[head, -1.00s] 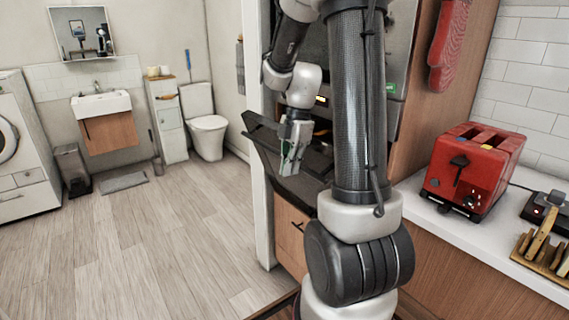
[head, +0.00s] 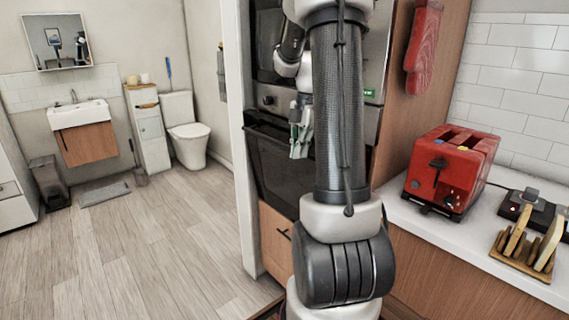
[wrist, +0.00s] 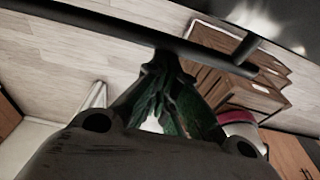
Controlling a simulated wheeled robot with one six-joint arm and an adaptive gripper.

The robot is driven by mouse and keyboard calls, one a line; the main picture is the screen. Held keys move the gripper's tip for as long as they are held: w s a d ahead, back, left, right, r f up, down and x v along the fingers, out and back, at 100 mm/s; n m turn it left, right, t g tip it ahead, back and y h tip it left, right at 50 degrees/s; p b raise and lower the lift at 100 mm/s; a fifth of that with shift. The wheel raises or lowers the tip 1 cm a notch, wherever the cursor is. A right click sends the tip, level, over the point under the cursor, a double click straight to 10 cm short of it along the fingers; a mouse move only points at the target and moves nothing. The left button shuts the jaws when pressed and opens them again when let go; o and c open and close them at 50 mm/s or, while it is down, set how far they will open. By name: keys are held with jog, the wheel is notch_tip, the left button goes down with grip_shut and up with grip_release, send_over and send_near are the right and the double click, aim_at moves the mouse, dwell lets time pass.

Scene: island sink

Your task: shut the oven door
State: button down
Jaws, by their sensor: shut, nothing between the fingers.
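The oven door (head: 278,178) is a dark glass panel in the tall cabinet, left of my arm in the head view. It stands upright, against or very near the oven front; I cannot tell whether a thin gap is left. Its dark bar handle runs along the top edge, and a dark bar (wrist: 110,23) crosses the top of the wrist view. My gripper (head: 299,150) is shut and empty, pointing down in front of the door's upper part. Its fingertips also show in the wrist view (wrist: 168,95). Contact with the door cannot be told. My arm hides the door's right side.
A wooden drawer front (head: 275,240) is below the oven. A red toaster (head: 452,170) and a toast rack (head: 530,245) stand on the white counter (head: 415,212) at right. A red oven mitt (head: 424,48) hangs above. The floor (head: 150,240) at left is clear.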

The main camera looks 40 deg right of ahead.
jog(key=shift+d+r, duration=0.25)
jog(key=shift+d, duration=0.45)
notch_tip(320, 180, up, 10)
jog(key=s+a+r+m+h, duration=0.1)
jog(key=s+a+r+m, duration=0.2)
jog(key=a, duration=0.4)
jog(key=s+a+f+m+t+h, duration=0.1)
jog(key=s+a+f+m+t, duration=0.3)
jog(key=s+a+m, duration=0.8)
jog(key=s+f+m, duration=0.1)
jog(key=m, duration=0.2)
jog(key=shift+f, duration=0.15)
jog(key=shift+s, duration=0.1)
